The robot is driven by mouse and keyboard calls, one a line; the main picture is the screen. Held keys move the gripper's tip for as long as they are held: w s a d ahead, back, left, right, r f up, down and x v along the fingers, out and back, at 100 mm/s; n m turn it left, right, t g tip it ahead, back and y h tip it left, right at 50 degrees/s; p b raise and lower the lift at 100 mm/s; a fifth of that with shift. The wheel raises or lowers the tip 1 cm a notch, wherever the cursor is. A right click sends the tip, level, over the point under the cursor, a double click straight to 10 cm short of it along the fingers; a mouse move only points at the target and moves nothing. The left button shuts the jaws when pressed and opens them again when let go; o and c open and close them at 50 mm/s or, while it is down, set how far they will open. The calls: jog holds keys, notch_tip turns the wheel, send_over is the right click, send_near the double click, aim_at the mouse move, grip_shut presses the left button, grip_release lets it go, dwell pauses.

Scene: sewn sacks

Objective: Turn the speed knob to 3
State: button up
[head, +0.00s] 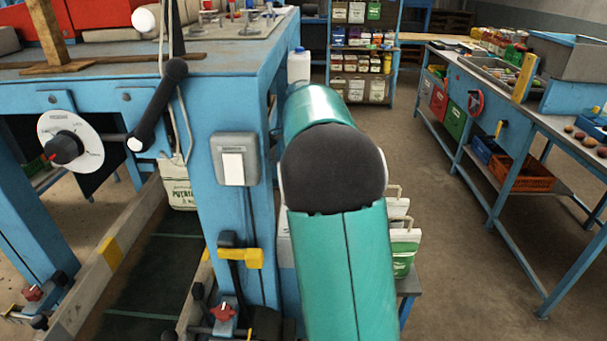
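A round white dial (88,128) with small dark marks is on the blue machine frame at the left. A dark knob with a red part (64,149) stands out from the dial's middle. The marks are too small to read, so I cannot tell the knob's setting or whether this is the speed knob. My teal arm fills the middle of the view, to the right of the dial and well apart from it. My gripper is not in view.
A black lever (158,106) stands just right of the dial. A bench (478,178) with a red handwheel (475,103) stands at the right. Floor between is clear.

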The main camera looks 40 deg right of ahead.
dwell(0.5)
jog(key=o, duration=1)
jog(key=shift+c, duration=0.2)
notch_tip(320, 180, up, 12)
